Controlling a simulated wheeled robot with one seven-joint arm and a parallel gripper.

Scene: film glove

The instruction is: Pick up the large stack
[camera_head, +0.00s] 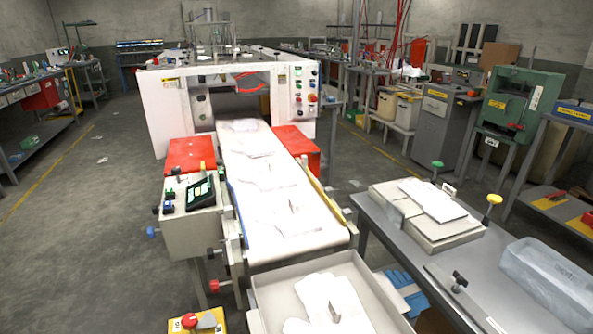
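White film gloves (318,300) lie in a pale grey catch tray (374,285) at the bottom centre, cut off by the lower edge. More thin white gloves lie along the white conveyor belt (243,206) behind the tray. Another white stack (433,200) rests on a light block-like fixture (422,237) on the grey bench (372,222) at right, between a green knob and a yellow knob. The glare hides single layers, so I cannot tell for sure which pile is the large stack. My gripper is not in view.
A white machine (167,112) with red boxes stands behind the belt. A control box (186,228) stands left of it. A clear bin (548,283) sits on the bench at right. A blue-and-white item (402,290) lies beside the tray. The floor at left is open.

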